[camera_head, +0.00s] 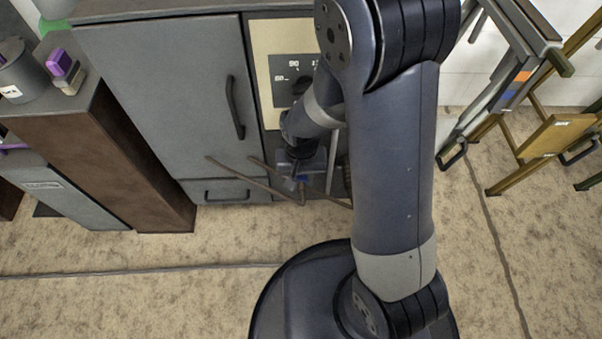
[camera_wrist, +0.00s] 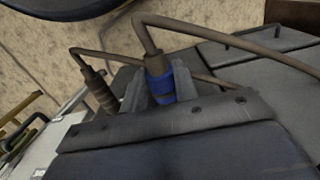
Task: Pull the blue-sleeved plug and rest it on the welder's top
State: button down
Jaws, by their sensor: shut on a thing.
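The blue-sleeved plug (camera_wrist: 159,84) sits between the fingers of my gripper (camera_wrist: 160,92) in the wrist view, and the fingers are shut on its sleeve. Its brown cable leaves the plug's end and bends away to the right. In the head view my gripper (camera_head: 300,168) is low, in front of the machine's lower front, and a small blue patch of the plug shows there. Whether the plug's tip is in a socket is hidden. A second plug with a brown sleeve (camera_wrist: 101,92) is to the left, apart from my fingers. I cannot tell which surface is the welder's top.
A tall grey cabinet (camera_head: 165,95) with a black handle stands left of a beige control panel (camera_head: 268,32). Brown cables (camera_head: 235,174) stick out at low height. A brown-sided counter (camera_head: 135,165) is further left. Carpet (camera_head: 150,300) is open in front.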

aim_at(302, 189)
jog(key=shift+s, duration=1.5)
